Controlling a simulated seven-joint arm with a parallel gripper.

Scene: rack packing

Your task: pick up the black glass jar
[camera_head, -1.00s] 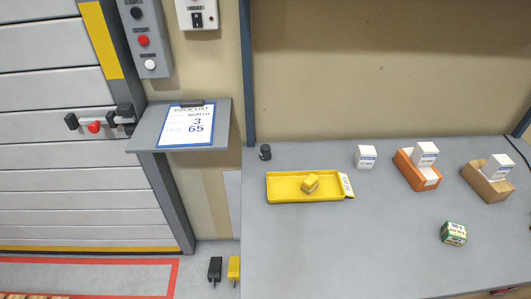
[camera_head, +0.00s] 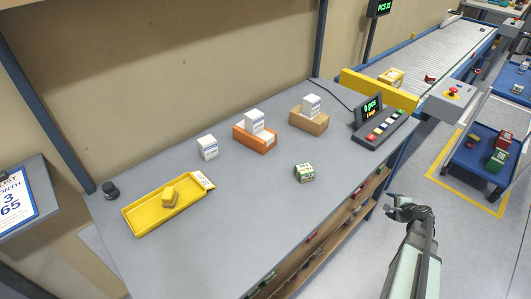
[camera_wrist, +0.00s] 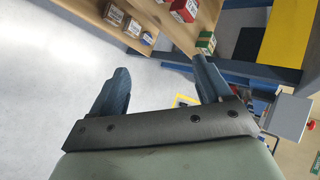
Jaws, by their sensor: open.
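The black glass jar (camera_head: 110,190) is small, dark and round. It stands upright at the far left end of the grey table (camera_head: 235,215), just left of the yellow tray, in the head view. My gripper (camera_head: 402,203) is far from it, at the lower right, out over the floor in front of the table. In the wrist view my gripper (camera_wrist: 160,85) shows two blue-grey fingers spread wide with nothing between them. The jar is not in the wrist view.
A yellow tray (camera_head: 142,221) holds a yellow block. A white box (camera_head: 207,147), an orange bin (camera_head: 256,141), a brown bin (camera_head: 309,122), a green-and-white box (camera_head: 305,173) and a keypad console (camera_head: 380,130) stand on the table. The table's front middle is clear.

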